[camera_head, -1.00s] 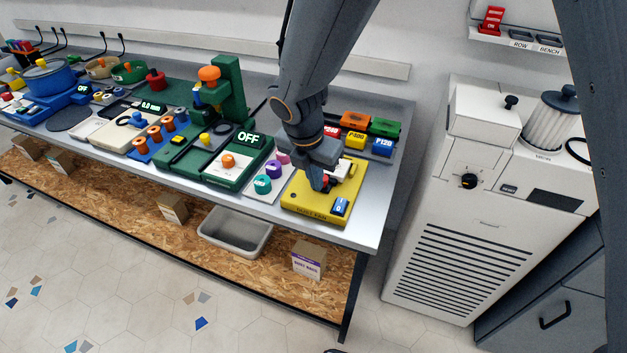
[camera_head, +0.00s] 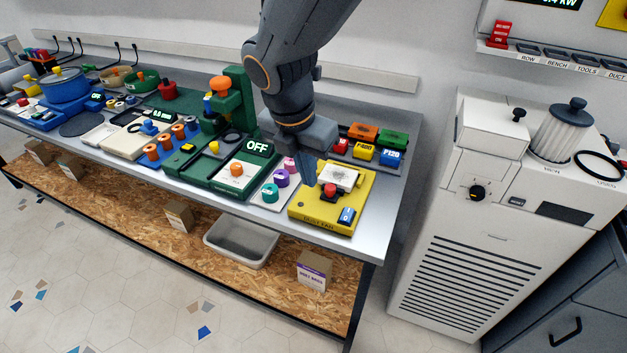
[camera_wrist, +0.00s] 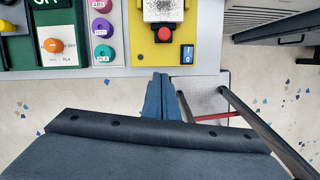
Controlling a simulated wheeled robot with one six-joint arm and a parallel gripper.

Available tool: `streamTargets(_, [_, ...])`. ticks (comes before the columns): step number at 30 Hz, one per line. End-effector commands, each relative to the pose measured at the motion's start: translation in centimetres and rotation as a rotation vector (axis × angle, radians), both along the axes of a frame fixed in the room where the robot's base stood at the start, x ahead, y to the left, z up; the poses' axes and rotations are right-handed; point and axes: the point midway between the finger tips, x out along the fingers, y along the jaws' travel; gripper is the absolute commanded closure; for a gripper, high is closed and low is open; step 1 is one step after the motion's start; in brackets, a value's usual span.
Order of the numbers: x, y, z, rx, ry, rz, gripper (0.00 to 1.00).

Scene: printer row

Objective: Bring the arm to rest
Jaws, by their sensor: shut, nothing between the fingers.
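My gripper (camera_head: 306,172) is above the bench, just left of the yellow unit (camera_head: 316,213) in the head view. Its fingers are together with nothing between them. In the wrist view the closed fingers (camera_wrist: 160,92) point toward the yellow unit (camera_wrist: 142,52), which has a red knob (camera_wrist: 165,35) and a blue switch (camera_wrist: 187,54). My arm reaches down from the top of the head view and hides part of the bench behind it.
The grey bench (camera_head: 374,226) holds a green machine (camera_head: 213,179) reading OFF, colored knobs (camera_head: 281,178) and labelled blocks (camera_head: 363,152). A white cabinet (camera_head: 465,210) stands right of the bench, with a filter canister (camera_head: 561,130) on top. A grey bin (camera_head: 240,243) sits on the lower shelf.

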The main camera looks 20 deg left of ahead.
Motion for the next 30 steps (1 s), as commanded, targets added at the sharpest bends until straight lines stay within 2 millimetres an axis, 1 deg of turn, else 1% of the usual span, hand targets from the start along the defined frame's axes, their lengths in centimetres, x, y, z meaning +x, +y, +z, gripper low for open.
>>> streamTargets(5, [-0.1, 0.0, 0.5, 0.0, 0.001, -0.003, 1.0])
streamTargets(7, [0.1, -0.6, 0.5, 0.007, 0.002, -0.034, 1.0])
streamTargets(8, [0.3, -1.1, 0.4, 0.013, 0.003, -0.066, 1.0])
streamTargets(11, [1.3, -4.0, 0.1, 0.052, 0.009, -0.251, 1.0])
streamTargets(14, [2.5, -8.6, -0.4, 0.116, 0.016, -0.557, 1.0])
streamTargets(15, [2.8, -10.7, -0.6, 0.144, 0.018, -0.701, 1.0])
streamTargets(17, [3.1, -13.8, -1.0, 0.187, 0.018, -0.918, 1.0])
streamTargets(18, [3.2, -15.8, -1.2, 0.215, 0.016, -1.062, 1.0])
streamTargets(19, [3.2, -17.2, -1.3, 0.236, 0.016, -1.171, 1.0])
streamTargets(20, [3.1, -18.7, -1.5, 0.255, 0.014, -1.28, 1.0])
streamTargets(21, [3.0, -20.6, -1.7, 0.283, 0.011, -1.426, 1.0])
streamTargets(23, [2.6, -23.4, -2.1, 0.321, 0.005, -1.644, 1.0])
streamTargets(24, [2.3, -25.2, -2.3, 0.347, 0.0, -1.79, 1.0])
streamTargets(26, [1.6, -27.7, -2.6, 0.385, -0.009, -2.005, 1.0])
streamTargets(27, [1.1, -29.2, -2.8, 0.409, -0.016, -2.14, 1.0])
streamTargets(30, [-0.2, -32.4, -3.2, 0.459, -0.035, -2.441, 1.0])
